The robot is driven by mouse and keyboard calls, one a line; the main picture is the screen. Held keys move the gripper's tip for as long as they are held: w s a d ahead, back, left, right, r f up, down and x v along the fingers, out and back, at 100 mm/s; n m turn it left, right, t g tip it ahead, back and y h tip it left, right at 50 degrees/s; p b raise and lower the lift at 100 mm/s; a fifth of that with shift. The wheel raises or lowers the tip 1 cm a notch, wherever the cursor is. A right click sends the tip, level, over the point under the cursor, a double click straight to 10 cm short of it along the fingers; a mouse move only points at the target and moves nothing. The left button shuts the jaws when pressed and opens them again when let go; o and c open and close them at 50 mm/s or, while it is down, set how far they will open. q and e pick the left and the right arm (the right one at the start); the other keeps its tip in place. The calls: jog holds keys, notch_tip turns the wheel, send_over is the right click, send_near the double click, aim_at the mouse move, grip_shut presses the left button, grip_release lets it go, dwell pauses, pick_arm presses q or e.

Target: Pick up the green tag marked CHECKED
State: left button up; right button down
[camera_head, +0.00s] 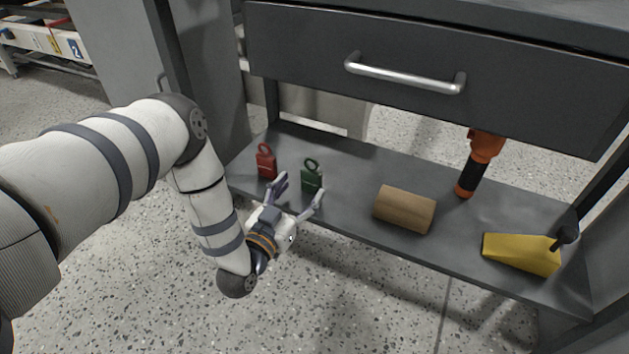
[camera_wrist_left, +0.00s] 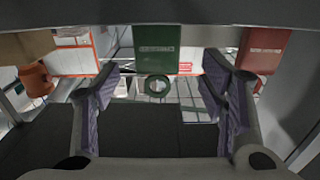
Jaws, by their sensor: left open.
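The green tag (camera_head: 312,176), with a ring at its top, stands on the grey shelf (camera_head: 350,185) near its front edge. In the left wrist view the green tag (camera_wrist_left: 157,45) appears upside down, with a small line of lettering too blurred to read. My left gripper (camera_head: 299,190) is open and empty in front of the tag. Its two fingers lie to either side of the tag's ring in the left wrist view (camera_wrist_left: 160,80); I cannot tell any contact. A similar red tag (camera_head: 266,162) stands to the left of the green one. My right gripper is not in view.
On the shelf to the right are a wooden cylinder (camera_head: 405,209), an orange and black power tool (camera_head: 479,163) and a yellow wedge-shaped object (camera_head: 521,253). A dark drawer (camera_head: 430,55) with a metal handle hangs above the shelf. Speckled floor lies in front.

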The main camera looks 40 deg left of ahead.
aim_at(310, 179)
pick_arm(q)
jog(key=b+x, duration=0.1)
jog(key=x, duration=0.1)
jog(key=b+x, duration=0.1)
jog(key=x, duration=0.1)
jog(key=shift+w+f, duration=0.25)
jog(key=shift+w, duration=0.15)
jog(key=shift+w+r, duration=0.15)
jog(key=shift+w, duration=0.2)
jog(key=c, duration=1.1)
jog(key=shift+o, duration=0.2)
jog(key=shift+r, duration=0.1)
